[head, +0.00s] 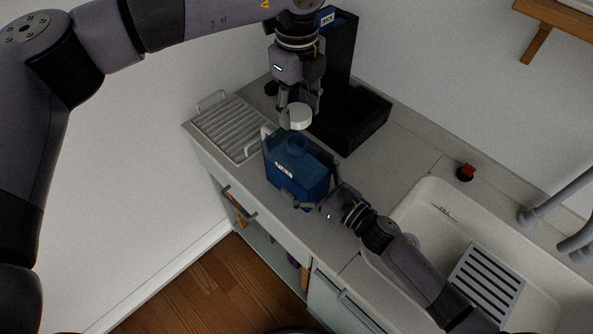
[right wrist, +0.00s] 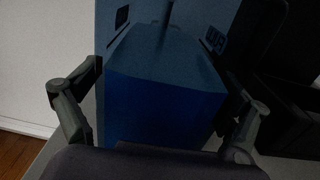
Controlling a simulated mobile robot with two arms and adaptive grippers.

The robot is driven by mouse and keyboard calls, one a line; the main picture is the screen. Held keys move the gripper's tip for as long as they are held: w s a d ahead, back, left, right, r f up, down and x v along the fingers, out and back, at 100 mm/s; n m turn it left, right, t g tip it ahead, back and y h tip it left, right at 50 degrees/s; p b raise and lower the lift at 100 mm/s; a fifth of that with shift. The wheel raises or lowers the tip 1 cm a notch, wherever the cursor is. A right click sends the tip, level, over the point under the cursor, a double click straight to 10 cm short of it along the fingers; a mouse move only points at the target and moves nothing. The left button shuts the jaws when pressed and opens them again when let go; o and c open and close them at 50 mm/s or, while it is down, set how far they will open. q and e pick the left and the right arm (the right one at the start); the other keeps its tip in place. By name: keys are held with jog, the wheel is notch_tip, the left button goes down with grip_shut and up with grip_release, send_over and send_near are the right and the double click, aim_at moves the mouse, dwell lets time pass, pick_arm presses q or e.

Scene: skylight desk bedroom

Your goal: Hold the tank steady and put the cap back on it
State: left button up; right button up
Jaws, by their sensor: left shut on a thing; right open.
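The blue tank (head: 305,180) stands upright on the counter, its round neck (head: 297,144) uncovered on top. It also fills the middle of the right wrist view (right wrist: 160,110). My left gripper (head: 296,106) points down, shut on the white cap (head: 301,117), which hangs a little above the neck. Part of the cap is hidden by the fingers. My right gripper (head: 313,187) is open, low at the tank's near right side. Its fingers stand on either side of the tank; I cannot tell whether they touch it.
A ribbed drainer tray (head: 233,128) lies left of the tank. A black open box (head: 357,118) and a tall black holder (head: 337,55) stand behind. A white sink (head: 440,210) and a red button (head: 466,172) are to the right. The counter's front edge is close to the tank.

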aim_at(296, 140)
jog(key=shift+w+a, duration=0.1)
jog(key=shift+a, duration=0.05)
jog(key=shift+c, duration=0.6)
pick_arm(q)
jog(key=shift+s, duration=0.1)
pick_arm(e)
jog(key=c, duration=1.5)
pick_arm(q)
jog(key=shift+w+a+f, duration=0.1)
jog(key=shift+f, duration=1.15)
jog(key=shift+w+f, duration=0.1)
jog(key=shift+f, duration=1.15)
pick_arm(e)
jog(key=shift+c, duration=0.2)
pick_arm(q)
jog(key=shift+f, duration=0.85)
jog(key=shift+f, duration=0.6)
